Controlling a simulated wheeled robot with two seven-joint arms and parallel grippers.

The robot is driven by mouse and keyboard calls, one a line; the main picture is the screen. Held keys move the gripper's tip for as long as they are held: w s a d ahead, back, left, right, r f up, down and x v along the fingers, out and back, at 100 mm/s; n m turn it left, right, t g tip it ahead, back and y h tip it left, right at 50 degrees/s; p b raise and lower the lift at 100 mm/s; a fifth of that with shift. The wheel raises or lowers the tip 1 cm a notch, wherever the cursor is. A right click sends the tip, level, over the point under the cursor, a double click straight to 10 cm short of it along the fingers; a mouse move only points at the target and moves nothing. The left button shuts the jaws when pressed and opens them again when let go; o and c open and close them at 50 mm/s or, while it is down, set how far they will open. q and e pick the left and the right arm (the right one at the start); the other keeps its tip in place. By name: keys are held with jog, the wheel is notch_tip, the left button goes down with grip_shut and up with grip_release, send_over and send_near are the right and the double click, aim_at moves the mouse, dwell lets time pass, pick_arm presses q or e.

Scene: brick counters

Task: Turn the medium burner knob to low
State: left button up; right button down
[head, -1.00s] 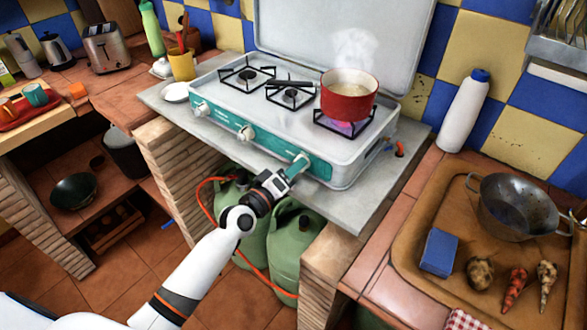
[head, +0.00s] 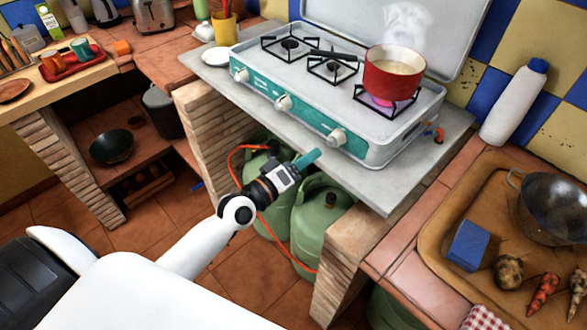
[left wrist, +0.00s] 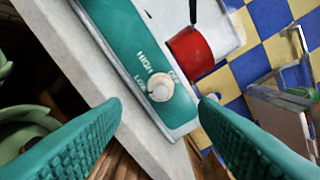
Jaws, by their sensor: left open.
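The camping stove (head: 300,80) has three white knobs on its teal front panel. The right knob (head: 336,137) is on the side of the lit burner (head: 383,101), where a violet flame shows under a steaming red pot (head: 394,72). My left gripper (head: 312,156) is in front of and below this knob, apart from it. In the left wrist view the knob (left wrist: 160,87) lies ahead between the open, empty teal fingers (left wrist: 160,110). HIGH and LOW labels are beside it; its exact setting is hard to read. My right gripper is out of view.
The grey slab (head: 385,190) juts out under the stove. Green gas bottles (head: 322,220) and an orange hose (head: 234,160) are below, close to my left arm. A white bottle (head: 515,103) and wooden tray (head: 440,215) are at the right.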

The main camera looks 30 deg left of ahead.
pick_arm(q)
jog(key=v, duration=0.4)
jog(key=shift+w, duration=0.1)
dwell(0.3)
jog(key=s+a+f+m+g+y, duration=0.1)
jog(key=s+f+g, duration=0.15)
jog(key=f, duration=0.75)
jog(key=s+a+f+m+g+y, duration=0.1)
jog(key=s+a+f+g+y, duration=0.15)
jog(key=f, duration=0.85)
jog(key=s+a+f+m+g+y, duration=0.1)
jog(key=s+f+g, duration=0.15)
jog(key=f, duration=0.75)
jog(key=s+d+f+m+g, duration=0.1)
jog(key=s+f+m+g, duration=0.1)
jog(key=s+f, duration=0.5)
jog(key=s+d+f+m+g+y, duration=0.1)
jog(key=s+f, duration=0.6)
jog(key=s, duration=0.7)
jog(key=s+d+f+m+g, duration=0.1)
jog(key=s+f+m+g, duration=0.3)
jog(key=s+f, duration=0.4)
jog(key=s+g, duration=0.1)
jog(key=s, duration=0.1)
jog(key=shift+s+y, duration=0.35)
jog(key=shift+s, duration=0.05)
